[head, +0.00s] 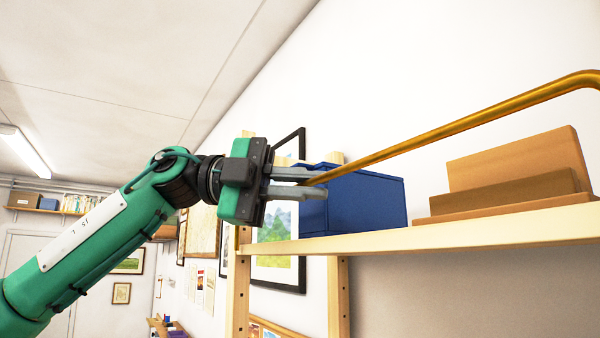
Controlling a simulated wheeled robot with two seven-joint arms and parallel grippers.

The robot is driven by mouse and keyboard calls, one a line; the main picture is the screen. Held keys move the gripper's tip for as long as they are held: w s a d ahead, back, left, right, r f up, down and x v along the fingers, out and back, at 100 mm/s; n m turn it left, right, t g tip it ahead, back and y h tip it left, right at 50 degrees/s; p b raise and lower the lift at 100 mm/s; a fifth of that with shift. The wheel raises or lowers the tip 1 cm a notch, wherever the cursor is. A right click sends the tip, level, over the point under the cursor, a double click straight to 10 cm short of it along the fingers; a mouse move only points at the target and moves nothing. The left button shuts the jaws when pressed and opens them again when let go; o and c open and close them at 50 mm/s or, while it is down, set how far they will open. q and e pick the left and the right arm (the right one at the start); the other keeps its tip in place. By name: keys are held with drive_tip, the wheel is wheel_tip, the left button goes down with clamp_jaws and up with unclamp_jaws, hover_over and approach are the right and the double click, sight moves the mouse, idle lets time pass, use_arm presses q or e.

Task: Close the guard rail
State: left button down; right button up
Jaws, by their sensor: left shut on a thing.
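The guard rail (450,128) is a brass-coloured bar that slopes from its bend at the upper right down to the left, in front of and above a wooden shelf. My left gripper (312,183) comes in from the left and is shut on the rail's left end, with one finger above and one below it. The fingers hide part of that end. The rail's right end runs out of view. My right gripper is not in view.
The wooden shelf (480,230) holds a blue box (367,205) just behind the gripper and brown boards (520,160) at right. Wooden posts (338,295) stand below the shelf. A framed print (280,275) hangs behind them. The space left of the shelf is open.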

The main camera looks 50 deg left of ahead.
use_arm(q)
drive_tip(key=shift+w, duration=0.1)
idle(0.3)
drive_tip(key=c, duration=1.6)
unclamp_jaws()
drive_tip(key=shift+o, duration=0.3)
drive_tip(key=shift+w, duration=0.1)
drive_tip(key=shift+s+a, duration=0.2)
drive_tip(key=b+v, duration=0.4)
drive_tip(key=v, duration=0.9)
drive_tip(key=shift+r+b, duration=0.3)
drive_tip(key=shift+b, duration=0.1)
